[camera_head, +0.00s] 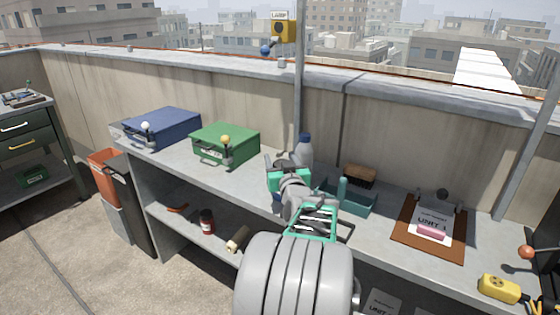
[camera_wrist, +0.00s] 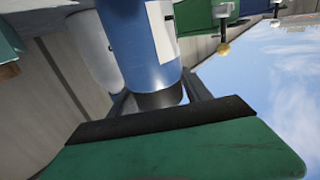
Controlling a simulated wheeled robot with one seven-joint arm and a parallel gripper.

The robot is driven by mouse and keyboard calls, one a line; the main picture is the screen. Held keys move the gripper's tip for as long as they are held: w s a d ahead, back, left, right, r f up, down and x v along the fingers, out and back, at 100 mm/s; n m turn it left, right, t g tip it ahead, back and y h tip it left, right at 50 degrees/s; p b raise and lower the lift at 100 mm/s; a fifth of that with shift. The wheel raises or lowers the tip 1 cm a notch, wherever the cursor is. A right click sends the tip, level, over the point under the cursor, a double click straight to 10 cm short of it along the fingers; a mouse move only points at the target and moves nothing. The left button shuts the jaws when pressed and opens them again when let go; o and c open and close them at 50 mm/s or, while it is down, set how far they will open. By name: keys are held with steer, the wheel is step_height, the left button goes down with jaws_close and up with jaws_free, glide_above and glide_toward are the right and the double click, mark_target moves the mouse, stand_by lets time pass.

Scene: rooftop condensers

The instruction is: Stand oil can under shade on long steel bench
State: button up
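The long steel bench (camera_head: 378,229) runs across the head view along the parapet wall. My gripper (camera_head: 284,161) is over its middle. In the wrist view, a blue cylinder with a white label and dark end (camera_wrist: 148,60), probably the oil can, lies between or just beyond my spread dark fingers (camera_wrist: 160,98). Whether they press on it cannot be told. In the head view my gripper hides most of it. A bottle with a dark blue top (camera_head: 305,142) stands just behind my gripper.
A blue case (camera_head: 165,126) and a green case (camera_head: 233,139) sit left on the bench. Right of my gripper are a teal tray (camera_head: 357,207), a brush (camera_head: 360,174) and a brown clipboard (camera_head: 407,240). A yellow device (camera_head: 499,289) lies far right. The pole (camera_head: 298,100) rises behind my gripper.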

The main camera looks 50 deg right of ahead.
steer(key=o, duration=0.3)
steer(key=shift+o, duration=0.2)
steer(key=shift+r, duration=0.25)
steer(key=v, duration=1.2)
steer(key=w+a+f+n+g+y, duration=0.1)
steer(key=w+a+f+n+y, duration=0.2)
steer(key=w+a+f+y, duration=0.5)
steer(key=w+a+f+n+g+y, duration=0.1)
steer(key=w+a+f+n+g, duration=0.15)
steer(key=a, duration=0.95)
steer(key=s+a+f+n+g+y, duration=0.1)
steer(key=s+a+f+g, duration=0.2)
steer(key=a, duration=0.4)
steer(key=s+a+f+n+g+y, duration=0.1)
steer(key=s+a+f+g, duration=0.1)
steer(key=s+a, duration=0.35)
steer(key=s+a+f+n+g+y, duration=0.1)
steer(key=s+a+f+g, duration=0.15)
steer(key=a, duration=0.45)
step_height(320, 180, up, 21)
steer(key=p, duration=1.7)
steer(key=shift+w+a+f, duration=0.25)
steer(key=shift+w, duration=0.05)
